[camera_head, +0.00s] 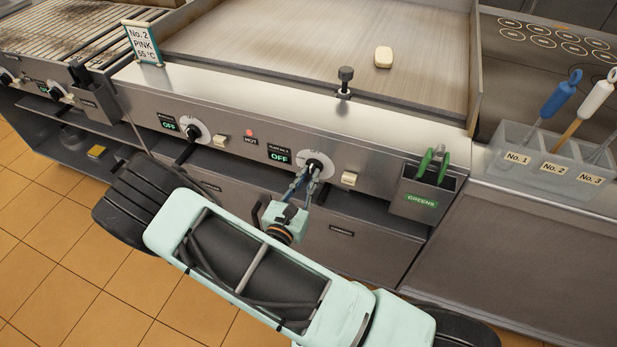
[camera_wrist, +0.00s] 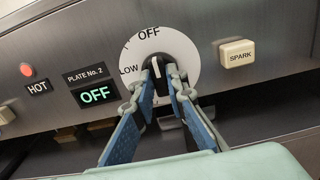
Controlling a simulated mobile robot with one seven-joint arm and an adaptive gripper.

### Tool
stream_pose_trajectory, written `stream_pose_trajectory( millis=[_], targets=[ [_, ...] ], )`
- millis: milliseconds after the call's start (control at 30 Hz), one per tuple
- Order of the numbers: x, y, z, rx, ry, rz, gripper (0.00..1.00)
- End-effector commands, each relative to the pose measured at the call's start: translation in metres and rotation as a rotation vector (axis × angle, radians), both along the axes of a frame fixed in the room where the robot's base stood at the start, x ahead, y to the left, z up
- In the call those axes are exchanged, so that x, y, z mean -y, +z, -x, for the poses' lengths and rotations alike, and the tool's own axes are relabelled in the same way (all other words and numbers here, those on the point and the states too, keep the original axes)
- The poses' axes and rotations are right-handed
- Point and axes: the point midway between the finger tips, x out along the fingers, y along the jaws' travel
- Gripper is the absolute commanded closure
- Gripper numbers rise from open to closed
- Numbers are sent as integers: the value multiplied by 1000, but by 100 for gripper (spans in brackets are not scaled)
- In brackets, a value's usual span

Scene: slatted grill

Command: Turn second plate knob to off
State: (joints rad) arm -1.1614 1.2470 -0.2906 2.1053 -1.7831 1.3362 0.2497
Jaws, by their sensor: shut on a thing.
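The second plate knob (camera_wrist: 156,60) is black on a white dial (camera_wrist: 128,57) marked OFF and LOW. The OFF mark is at the top of the dial, and the knob's white pointer line is up near it. The plate No. 2 display (camera_wrist: 95,95) reads OFF in green; it also shows in the head view (camera_head: 280,157). My gripper (camera_wrist: 162,75) is shut on the knob, one finger on each side, and hides its lower part. In the head view my gripper (camera_head: 311,172) reaches the dial (camera_head: 317,163) from below.
A SPARK button (camera_wrist: 237,53) is right of the dial, and a red HOT lamp (camera_wrist: 27,69) is left. Another knob (camera_head: 194,131) sits further left on the panel. A GREENS holder (camera_head: 425,199) with green tongs sticks out at right. The flat plate (camera_head: 300,45) is above.

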Motion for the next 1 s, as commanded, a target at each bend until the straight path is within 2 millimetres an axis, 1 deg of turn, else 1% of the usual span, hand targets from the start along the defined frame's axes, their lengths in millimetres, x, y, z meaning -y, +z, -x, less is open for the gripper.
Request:
stream_pose_trajectory(
  millis=[433,467,600,867,1000],
  targets=[
    [0,-1,0,2,0,-12,100],
    [0,-1,0,2,0,-12,85],
    [0,0,0,3,0,-11,70],
    [0,0,0,2,0,-10,70],
    [-4,0,9,2,2,-10,70]
  ],
)
